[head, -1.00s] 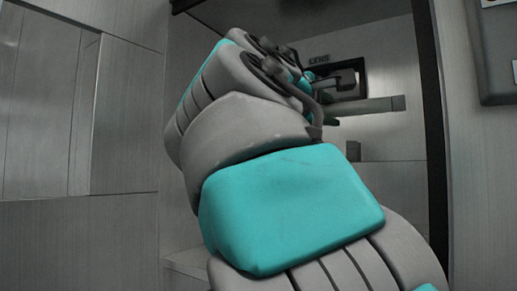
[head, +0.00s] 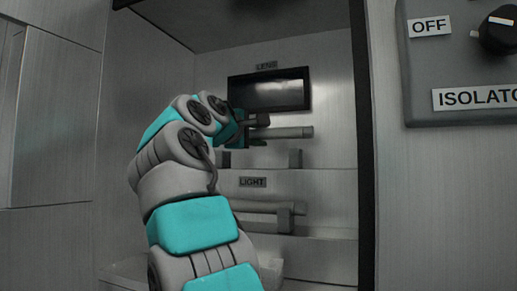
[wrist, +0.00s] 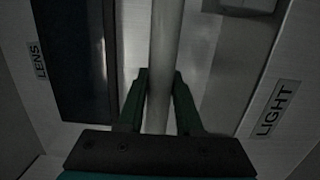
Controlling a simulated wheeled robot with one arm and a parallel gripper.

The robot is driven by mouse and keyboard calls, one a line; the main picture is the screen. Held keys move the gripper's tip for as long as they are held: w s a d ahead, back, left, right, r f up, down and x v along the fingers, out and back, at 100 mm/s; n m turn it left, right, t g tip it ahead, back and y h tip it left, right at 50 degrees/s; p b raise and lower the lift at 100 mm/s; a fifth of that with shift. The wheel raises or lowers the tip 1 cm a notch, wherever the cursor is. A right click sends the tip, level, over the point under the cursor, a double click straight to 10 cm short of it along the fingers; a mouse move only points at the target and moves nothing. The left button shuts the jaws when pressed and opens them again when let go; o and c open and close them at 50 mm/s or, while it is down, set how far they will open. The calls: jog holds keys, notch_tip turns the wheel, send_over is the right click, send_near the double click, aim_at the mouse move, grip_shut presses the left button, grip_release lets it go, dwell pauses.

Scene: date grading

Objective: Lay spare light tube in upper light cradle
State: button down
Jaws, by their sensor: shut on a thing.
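My gripper (wrist: 160,82) is shut on a pale grey light tube (wrist: 167,40), one finger on each side. In the head view, the held tube (head: 285,133) sticks out level to the right of my wrist, inside the cabinet. Below it, apart from it, stands the upper light cradle, a short dark upright (head: 295,158) at its right end; its left part is largely hidden by my arm. Another tube (head: 262,206) lies lower, below the LIGHT label (head: 252,182), by a lower upright (head: 285,220). My fingertips are hard to make out in the head view.
A dark LENS panel (head: 270,90) is on the back wall above the held tube. The cabinet's dark right edge (head: 364,150) and a grey ISOLATOR box (head: 460,70) are to the right. There is free room between the held tube's end and that edge.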

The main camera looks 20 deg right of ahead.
jog(key=shift+w, duration=0.25)
notch_tip(320, 180, down, 4)
jog(key=b, duration=0.3)
jog(key=shift+r, duration=0.15)
jog(key=c, duration=0.6)
grip_release()
jog(key=shift+r, duration=0.15)
jog(key=v, duration=1.2)
jog(key=shift+b, duration=0.4)
